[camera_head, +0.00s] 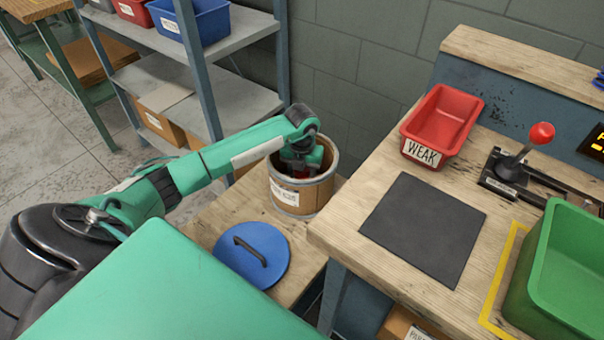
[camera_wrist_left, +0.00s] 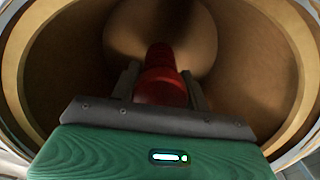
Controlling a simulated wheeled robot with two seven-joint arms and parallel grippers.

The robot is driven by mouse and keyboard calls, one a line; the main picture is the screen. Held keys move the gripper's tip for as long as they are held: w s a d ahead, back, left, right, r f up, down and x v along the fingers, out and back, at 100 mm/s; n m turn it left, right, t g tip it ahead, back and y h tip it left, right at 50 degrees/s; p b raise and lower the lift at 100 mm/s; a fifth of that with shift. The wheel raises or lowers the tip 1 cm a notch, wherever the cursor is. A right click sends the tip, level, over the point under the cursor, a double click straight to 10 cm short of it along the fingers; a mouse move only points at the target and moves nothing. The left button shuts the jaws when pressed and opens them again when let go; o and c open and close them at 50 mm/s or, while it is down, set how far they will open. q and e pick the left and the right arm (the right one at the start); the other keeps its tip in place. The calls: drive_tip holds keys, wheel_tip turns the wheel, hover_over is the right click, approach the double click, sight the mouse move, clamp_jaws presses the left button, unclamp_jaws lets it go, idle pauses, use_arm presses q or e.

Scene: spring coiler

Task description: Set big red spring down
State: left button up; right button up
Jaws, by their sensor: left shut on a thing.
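My left gripper (camera_wrist_left: 162,85) is inside the mouth of a round brown drum (camera_head: 298,196) with a white label. In the left wrist view its two fingers are shut on a red cylindrical thing, the big red spring (camera_wrist_left: 161,78), inside the drum (camera_wrist_left: 255,75). Its coils are hard to make out in the dark. In the head view only a small bit of red shows below the gripper (camera_head: 301,168). I cannot tell whether the spring touches the drum's floor. My right gripper is not in view.
A blue lid (camera_head: 250,250) with a handle lies on the low wooden bench before the drum. The workbench to the right holds a dark mat (camera_head: 424,228), a red "WEAK" bin (camera_head: 441,122), a red-knobbed lever (camera_head: 541,133) and a green bin (camera_head: 560,275). Shelving (camera_head: 225,100) stands behind.

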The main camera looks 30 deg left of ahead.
use_arm(q)
drive_tip(key=o, duration=1.2)
drive_tip(key=shift+f, duration=0.1)
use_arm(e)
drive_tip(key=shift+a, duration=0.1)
use_arm(q)
wheel_tip(320, 180, up, 12)
drive_tip(key=shift+r+p, duration=0.15)
drive_tip(key=shift+p, duration=0.7)
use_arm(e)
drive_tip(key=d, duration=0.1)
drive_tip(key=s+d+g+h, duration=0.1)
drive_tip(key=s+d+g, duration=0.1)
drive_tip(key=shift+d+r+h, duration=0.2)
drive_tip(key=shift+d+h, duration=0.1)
